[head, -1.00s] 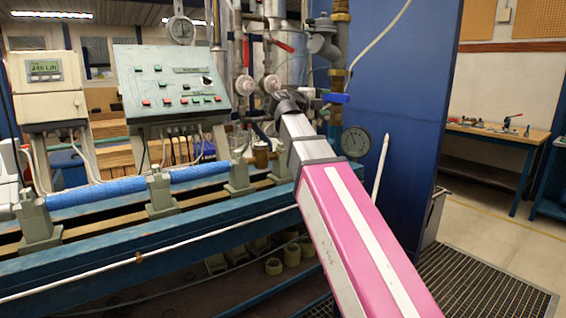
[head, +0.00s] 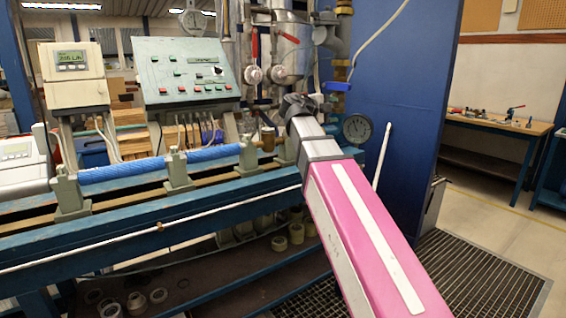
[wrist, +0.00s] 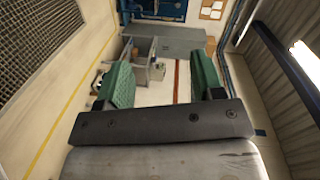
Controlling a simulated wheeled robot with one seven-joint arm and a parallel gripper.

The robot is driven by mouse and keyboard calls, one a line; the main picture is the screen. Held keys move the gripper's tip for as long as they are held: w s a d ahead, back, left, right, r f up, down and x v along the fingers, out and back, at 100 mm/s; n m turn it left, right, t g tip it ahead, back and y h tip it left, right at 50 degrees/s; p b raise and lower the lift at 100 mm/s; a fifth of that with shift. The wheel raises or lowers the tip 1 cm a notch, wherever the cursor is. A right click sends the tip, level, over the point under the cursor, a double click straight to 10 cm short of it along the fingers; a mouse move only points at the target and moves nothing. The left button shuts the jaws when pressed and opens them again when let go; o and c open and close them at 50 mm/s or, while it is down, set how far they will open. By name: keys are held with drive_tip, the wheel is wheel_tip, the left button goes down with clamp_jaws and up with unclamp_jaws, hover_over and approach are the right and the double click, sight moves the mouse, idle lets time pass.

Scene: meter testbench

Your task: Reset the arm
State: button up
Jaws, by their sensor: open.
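My arm, pink with a white stripe and a grey end section, reaches from the lower right up toward the pipework in the head view. My gripper shows in the wrist view (wrist: 162,80), with two green ribbed fingers spread wide apart. Nothing is between the fingers; a stretch of floor and distant furniture shows through the gap. In the head view the fingers cannot be made out beyond the dark wrist end.
The blue testbench (head: 150,242) carries a blue pipe (head: 120,170) and a sloped button panel (head: 183,75). Pipes, a round gauge (head: 357,128) and a blue wall panel (head: 405,110) stand beside my arm. A workbench (head: 500,128) is at the right, with open floor before it.

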drive_tip(key=s+d+f+n+g+y, duration=0.15)
drive_tip(key=f+n, duration=0.35)
drive_tip(key=f, duration=0.7)
drive_tip(key=s+d+f+n+g+y, duration=0.1)
drive_tip(key=f+n+g+y, duration=0.3)
drive_tip(key=f, duration=0.7)
drive_tip(key=s+d+f+n+t+y, duration=0.1)
drive_tip(key=f+n, duration=0.5)
drive_tip(key=f, duration=0.6)
drive_tip(key=s+f+n+g+y, duration=0.2)
drive_tip(key=s+f+n, duration=0.3)
drive_tip(key=f, duration=0.6)
drive_tip(key=s+a+f+n+g+y, duration=0.1)
drive_tip(key=s+f+n+g+y, duration=0.2)
drive_tip(key=s+f, duration=0.7)
drive_tip(key=f+n+y, duration=0.1)
drive_tip(key=n+y, duration=0.1)
drive_tip(key=n, duration=0.1)
drive_tip(key=shift+f+n, duration=0.2)
drive_tip(key=shift+n, duration=0.1)
drive_tip(key=shift+a, duration=0.1)
drive_tip(key=shift+c, duration=0.3)
